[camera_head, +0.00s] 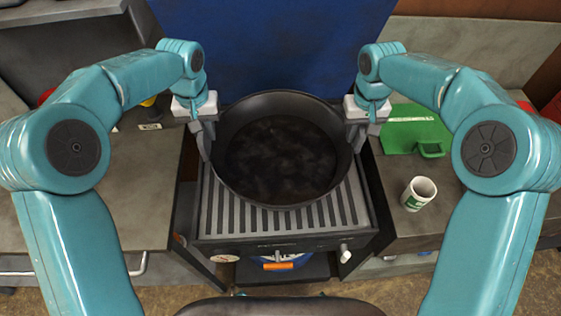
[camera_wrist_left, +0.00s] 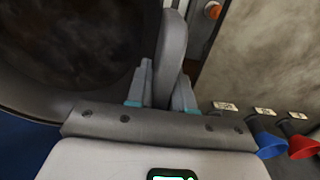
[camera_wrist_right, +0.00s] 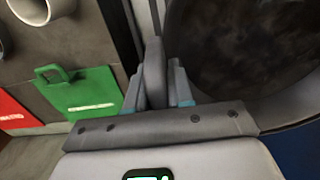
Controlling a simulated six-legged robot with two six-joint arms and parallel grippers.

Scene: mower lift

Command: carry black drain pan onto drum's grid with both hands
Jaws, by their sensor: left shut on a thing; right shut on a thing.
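The black drain pan (camera_head: 281,160) is a wide round pan with dark residue inside. In the head view it is over the drum's slatted grid (camera_head: 285,219), toward its back; I cannot tell whether it touches the slats. My left gripper (camera_head: 205,135) is shut on the pan's left side, with a grey handle between its fingers in the left wrist view (camera_wrist_left: 163,95). My right gripper (camera_head: 357,132) is shut on the pan's right side, also seen in the right wrist view (camera_wrist_right: 155,95). The front slats are bare; the pan hides the back ones.
The left bench (camera_head: 140,195) is mostly clear. A blue panel (camera_head: 270,45) rises behind the pan. Blue and red funnels (camera_wrist_left: 268,145) show in the left wrist view.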

